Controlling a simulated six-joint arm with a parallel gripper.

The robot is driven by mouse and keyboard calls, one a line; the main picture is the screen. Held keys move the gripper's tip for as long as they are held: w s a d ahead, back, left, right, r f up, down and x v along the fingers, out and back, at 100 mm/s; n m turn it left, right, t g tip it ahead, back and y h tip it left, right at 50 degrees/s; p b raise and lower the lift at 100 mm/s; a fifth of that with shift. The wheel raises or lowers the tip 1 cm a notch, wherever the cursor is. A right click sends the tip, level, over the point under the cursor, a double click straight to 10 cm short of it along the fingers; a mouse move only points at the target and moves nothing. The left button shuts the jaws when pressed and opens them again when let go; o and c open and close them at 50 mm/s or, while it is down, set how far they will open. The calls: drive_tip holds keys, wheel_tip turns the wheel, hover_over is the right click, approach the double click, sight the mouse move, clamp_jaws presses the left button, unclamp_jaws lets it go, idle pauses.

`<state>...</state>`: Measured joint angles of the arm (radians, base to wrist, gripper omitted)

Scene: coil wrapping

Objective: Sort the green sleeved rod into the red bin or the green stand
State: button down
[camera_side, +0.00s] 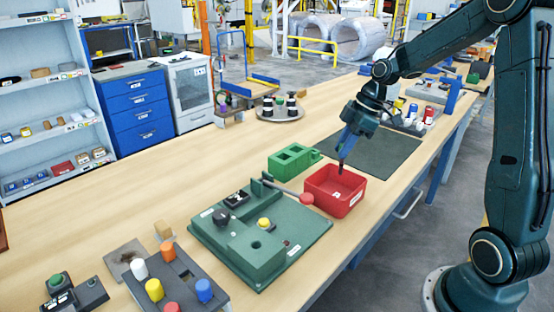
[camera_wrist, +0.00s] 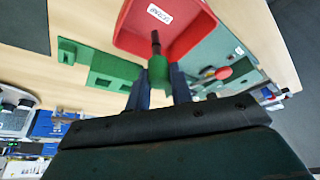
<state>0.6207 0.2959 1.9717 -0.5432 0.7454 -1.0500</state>
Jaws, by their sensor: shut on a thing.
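My gripper (camera_side: 343,155) is above the red bin (camera_side: 349,209), and its jaws point down. In the wrist view my gripper (camera_wrist: 159,85) is shut on the green sleeved rod (camera_wrist: 158,70). The rod's dark bare end sticks out past the green sleeve, over the open red bin (camera_wrist: 133,35). In the side view only a small dark tip of the rod (camera_side: 341,170) shows below the jaws. The green stand (camera_side: 293,160), a block with square openings, sits just left of the bin and also shows in the wrist view (camera_wrist: 112,68).
A green fixture (camera_side: 305,236) with a red-knobbed lever (camera_side: 306,198) stands in front of the bin, the knob close to its wall. A block of coloured pegs (camera_side: 175,282) is at the front left. A dark mat (camera_side: 372,150) lies flat behind the bin.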

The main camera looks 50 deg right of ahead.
sight(340, 174)
drive_tip(key=shift+f, duration=0.1)
drive_tip(key=shift+f, duration=2.9)
drive_tip(key=c, duration=1.2)
unclamp_jaws()
drive_tip(key=shift+o, duration=0.2)
drive_tip(key=v, duration=1.4)
